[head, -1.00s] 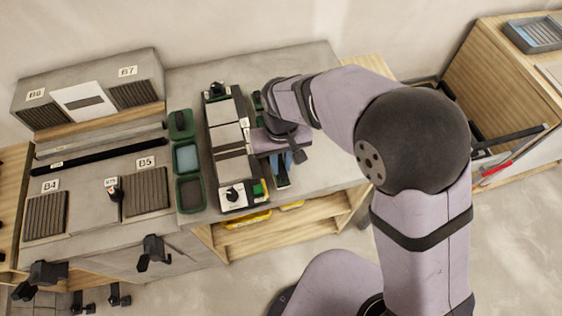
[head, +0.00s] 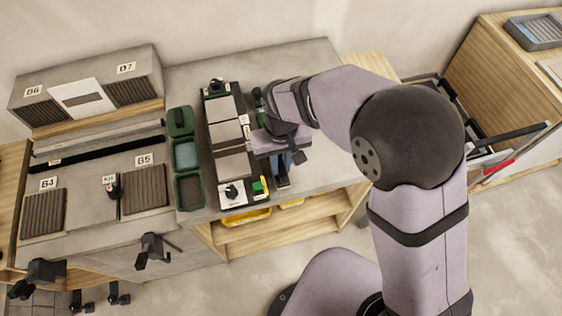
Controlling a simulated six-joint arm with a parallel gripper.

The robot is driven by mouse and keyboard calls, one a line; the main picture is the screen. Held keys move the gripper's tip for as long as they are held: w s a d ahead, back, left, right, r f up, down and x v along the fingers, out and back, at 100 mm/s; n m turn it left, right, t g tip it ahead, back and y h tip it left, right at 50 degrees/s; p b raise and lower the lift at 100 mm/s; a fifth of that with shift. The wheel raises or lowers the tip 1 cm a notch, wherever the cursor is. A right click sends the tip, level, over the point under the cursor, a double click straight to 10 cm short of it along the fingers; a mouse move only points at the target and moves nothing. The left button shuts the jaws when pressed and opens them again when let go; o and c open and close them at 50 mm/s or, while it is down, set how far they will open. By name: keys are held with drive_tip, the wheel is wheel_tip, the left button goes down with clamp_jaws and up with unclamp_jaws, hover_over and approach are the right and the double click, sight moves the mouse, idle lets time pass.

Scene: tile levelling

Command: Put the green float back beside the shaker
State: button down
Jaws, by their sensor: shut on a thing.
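My gripper (head: 279,142) is low over the bench, just right of the long dark unit with grey tiles, which I take to be the shaker (head: 234,166). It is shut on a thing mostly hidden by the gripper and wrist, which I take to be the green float. A dark green piece (head: 258,97) shows behind the gripper, beside the shaker; I cannot tell whether it is part of the float. A blue piece (head: 281,166) shows just below the gripper. Whether the held thing touches the bench is hidden.
Green trays (head: 189,193) stand in a row left of the shaker. A green button (head: 258,187) is on the shaker's near end. The bench (head: 325,165) is clear right of the gripper. Yellow bins (head: 246,217) sit on the shelf below. A labelled grey station (head: 95,190) fills the left.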

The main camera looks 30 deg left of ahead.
drive_tip(key=shift+f, duration=0.55)
idle(0.4)
drive_tip(key=c, duration=1.3)
unclamp_jaws()
wheel_tip(320, 180, up, 8)
drive_tip(key=p, duration=0.6)
